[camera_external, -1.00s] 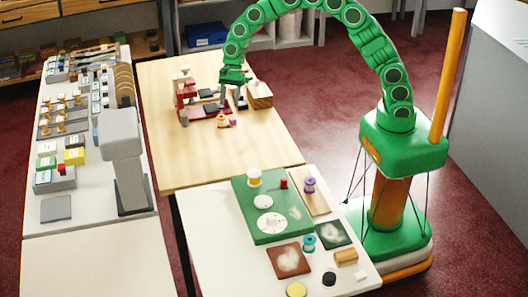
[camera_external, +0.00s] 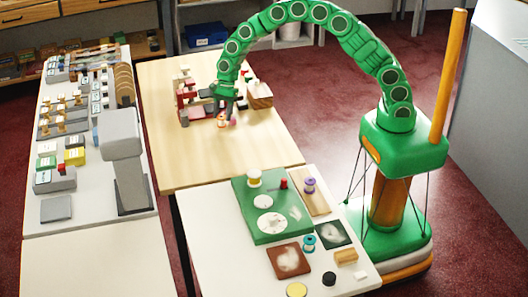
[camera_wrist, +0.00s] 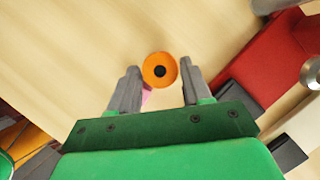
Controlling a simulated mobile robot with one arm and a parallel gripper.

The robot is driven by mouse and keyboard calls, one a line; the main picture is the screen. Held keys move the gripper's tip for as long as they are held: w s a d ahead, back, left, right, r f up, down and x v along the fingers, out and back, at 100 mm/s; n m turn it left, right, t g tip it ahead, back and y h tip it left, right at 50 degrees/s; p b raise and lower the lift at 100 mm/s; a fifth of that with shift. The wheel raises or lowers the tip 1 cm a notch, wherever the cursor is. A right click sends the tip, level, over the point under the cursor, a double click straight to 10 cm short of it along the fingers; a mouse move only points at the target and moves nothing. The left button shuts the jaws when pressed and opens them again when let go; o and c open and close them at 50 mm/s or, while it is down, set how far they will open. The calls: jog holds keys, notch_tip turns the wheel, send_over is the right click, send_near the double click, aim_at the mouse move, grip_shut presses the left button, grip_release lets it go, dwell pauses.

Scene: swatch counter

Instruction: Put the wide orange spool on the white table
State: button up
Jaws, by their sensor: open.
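The wide orange spool (camera_external: 222,123) stands on the light wooden table (camera_external: 180,172). In the wrist view the spool (camera_wrist: 160,70) shows from above as an orange disc with a dark centre hole. My gripper (camera_external: 225,114) is at the spool, and in the wrist view my gripper (camera_wrist: 162,74) is open with one finger on each side of it. I see a gap at the right finger; contact at the left is hard to tell. The white table (camera_external: 205,225) is in front of the wooden one and holds a green board (camera_external: 250,220).
A red device (camera_external: 186,97) stands just left of my gripper and shows close by at right in the wrist view (camera_wrist: 262,70). A wooden block (camera_external: 259,96) is to the right. A pink item (camera_wrist: 147,96) lies beside the spool. The white table's left front is clear.

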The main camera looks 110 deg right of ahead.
jog(key=shift+x, duration=1.15)
jog(key=c, duration=0.8)
jog(key=shift+o, duration=0.2)
jog(key=shift+r, duration=0.45)
notch_tip(320, 180, up, 3)
jog(key=shift+f, duration=0.2)
jog(key=s+a+r, duration=0.5)
jog(key=s+r, duration=0.4)
jog(key=s, duration=0.4)
jog(key=shift+r, duration=0.3)
